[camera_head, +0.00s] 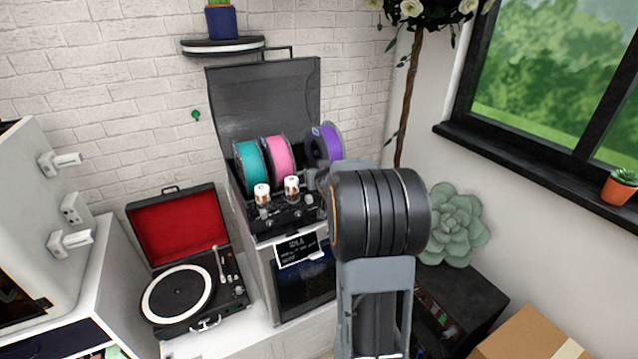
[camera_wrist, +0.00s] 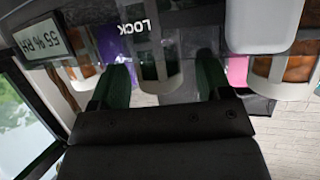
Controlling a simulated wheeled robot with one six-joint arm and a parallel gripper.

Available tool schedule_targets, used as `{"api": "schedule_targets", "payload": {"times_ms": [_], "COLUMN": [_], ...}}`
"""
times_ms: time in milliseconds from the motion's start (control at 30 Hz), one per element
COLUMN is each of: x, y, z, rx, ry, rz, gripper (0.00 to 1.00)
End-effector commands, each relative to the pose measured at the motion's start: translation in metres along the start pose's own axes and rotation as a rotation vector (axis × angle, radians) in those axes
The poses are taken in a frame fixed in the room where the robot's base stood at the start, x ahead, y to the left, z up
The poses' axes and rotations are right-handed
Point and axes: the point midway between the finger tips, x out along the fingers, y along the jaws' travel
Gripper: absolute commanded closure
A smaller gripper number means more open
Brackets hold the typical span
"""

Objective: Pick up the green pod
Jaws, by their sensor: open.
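My gripper (camera_wrist: 162,78) is open, with its two dark green fingers apart in the wrist view. Between and beyond them is a small clear, dark-filled container (camera_wrist: 152,55); I cannot tell its colour or whether the fingers touch it. Two small white-topped jars with brown contents, a left jar (camera_head: 262,192) and a right jar (camera_head: 291,188), stand on the dark machine in the head view. Similar brown-filled jars show at the right of the wrist view (camera_wrist: 291,65). In the head view my wrist hides the fingers.
Teal (camera_head: 249,166), pink (camera_head: 278,157) and purple (camera_head: 325,143) spools stand behind the jars, under a raised dark lid (camera_head: 265,95). A record player (camera_head: 180,290) is at left. A cardboard box (camera_head: 530,335) is at lower right. A succulent (camera_head: 455,225) is right of my arm.

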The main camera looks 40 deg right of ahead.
Motion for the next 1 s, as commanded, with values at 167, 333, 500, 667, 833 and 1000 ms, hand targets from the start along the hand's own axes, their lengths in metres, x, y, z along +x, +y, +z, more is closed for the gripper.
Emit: {"api": "schedule_targets", "payload": {"times_ms": [167,333,500,667,833,1000], "x": [0.000,0.000,0.000,-0.001,-0.001,-0.004], "y": [0.000,0.000,0.000,0.000,0.000,0.000], "z": [0.000,0.000,0.000,0.000,0.000,-0.010], "rx": [0.000,0.000,0.000,0.000,0.000,-0.002], "ry": [0.000,0.000,0.000,0.000,0.001,0.003], "rz": [0.000,0.000,0.000,0.000,0.000,-0.001], "gripper": [0.33,0.50,0.66,0.81,0.83,0.83]}}
